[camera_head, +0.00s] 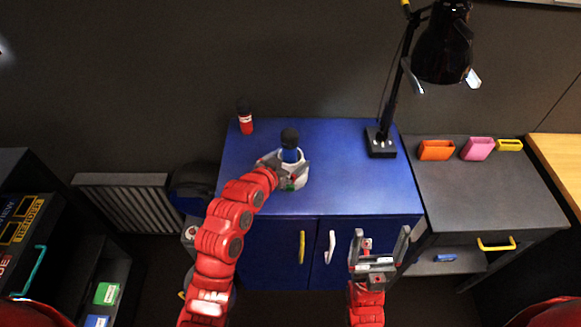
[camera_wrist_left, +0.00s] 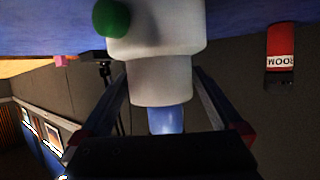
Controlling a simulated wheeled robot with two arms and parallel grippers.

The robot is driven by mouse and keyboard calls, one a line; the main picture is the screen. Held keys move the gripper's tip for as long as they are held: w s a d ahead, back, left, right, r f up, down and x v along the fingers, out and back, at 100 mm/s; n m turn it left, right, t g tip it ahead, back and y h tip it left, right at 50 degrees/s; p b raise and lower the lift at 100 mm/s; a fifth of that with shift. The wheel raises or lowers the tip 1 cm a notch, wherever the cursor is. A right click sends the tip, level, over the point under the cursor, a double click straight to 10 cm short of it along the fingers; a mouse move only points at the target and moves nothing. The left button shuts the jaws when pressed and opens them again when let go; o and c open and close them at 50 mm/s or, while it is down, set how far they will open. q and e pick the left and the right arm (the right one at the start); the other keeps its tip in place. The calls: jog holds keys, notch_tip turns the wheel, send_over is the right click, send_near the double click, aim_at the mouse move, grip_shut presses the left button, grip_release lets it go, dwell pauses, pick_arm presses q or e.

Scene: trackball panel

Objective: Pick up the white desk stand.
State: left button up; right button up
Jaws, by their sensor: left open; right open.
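The white desk stand (camera_head: 293,181) is on the blue cabinet top, with a green ball on its front. A blue piece with a dark rounded top (camera_head: 289,144) rises from it. My left gripper (camera_head: 284,165) is open at the stand, its fingers on either side. In the left wrist view, the white stand (camera_wrist_left: 160,80) shows upside down between the open fingers, with the green ball (camera_wrist_left: 111,18) on it; finger contact is unclear. My right gripper (camera_head: 380,250) is open and empty in front of the cabinet doors.
A red and black container (camera_head: 245,118) stands at the back left of the blue cabinet top (camera_head: 350,185). A black desk lamp (camera_head: 381,142) stands at its back right. Orange, pink and yellow holders sit on the grey cabinet (camera_head: 490,190). The blue top's right part is clear.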

aim_at(287, 154)
pick_arm(q)
jog(key=shift+w+d+f, duration=0.1)
jog(key=shift+w+f, duration=0.05)
jog(key=c, duration=1)
jog(key=shift+r+b, duration=0.9)
jog(key=shift+r, duration=0.95)
jog(key=s+r+p, duration=0.1)
jog(key=s+p, duration=0.7)
jog(key=s, duration=0.8)
jog(key=shift+r, duration=0.2)
